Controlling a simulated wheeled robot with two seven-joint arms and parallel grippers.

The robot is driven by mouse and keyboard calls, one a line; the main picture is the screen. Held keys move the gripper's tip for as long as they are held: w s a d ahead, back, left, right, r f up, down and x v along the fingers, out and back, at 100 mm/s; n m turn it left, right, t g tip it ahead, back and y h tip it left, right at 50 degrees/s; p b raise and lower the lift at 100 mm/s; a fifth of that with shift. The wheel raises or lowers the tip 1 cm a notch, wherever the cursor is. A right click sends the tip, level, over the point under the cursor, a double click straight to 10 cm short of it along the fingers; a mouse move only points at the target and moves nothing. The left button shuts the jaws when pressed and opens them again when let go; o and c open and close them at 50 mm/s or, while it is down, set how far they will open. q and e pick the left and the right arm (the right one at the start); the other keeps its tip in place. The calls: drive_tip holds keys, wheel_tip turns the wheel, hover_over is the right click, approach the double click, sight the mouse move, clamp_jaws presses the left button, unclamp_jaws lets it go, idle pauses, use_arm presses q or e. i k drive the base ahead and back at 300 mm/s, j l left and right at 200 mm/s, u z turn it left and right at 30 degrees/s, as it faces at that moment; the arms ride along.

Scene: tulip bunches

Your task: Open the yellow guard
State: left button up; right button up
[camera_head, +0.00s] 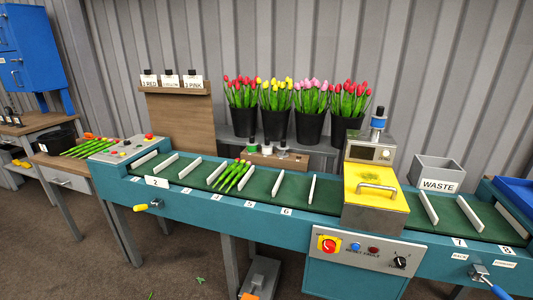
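The yellow guard (363,173) is a flat yellow cover on the metal machine housing that spans the green conveyor. It lies down over the housing, sloping slightly toward the front, and looks shut. A metal bar handle (377,187) runs across it near its front edge. Some dark markings show on its upper part. Neither of my grippers is in view, and nothing is touching the guard or its handle.
A control panel (365,250) with a red knob sits below the guard. The conveyor (262,185) carries white dividers and a tulip bunch (232,175). A grey WASTE bin (438,172) stands at right. Buckets of tulips (308,122) stand behind. A blue-handled crank (490,280) juts out front.

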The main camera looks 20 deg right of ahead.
sight(371, 185)
drive_tip(key=z, duration=1.45)
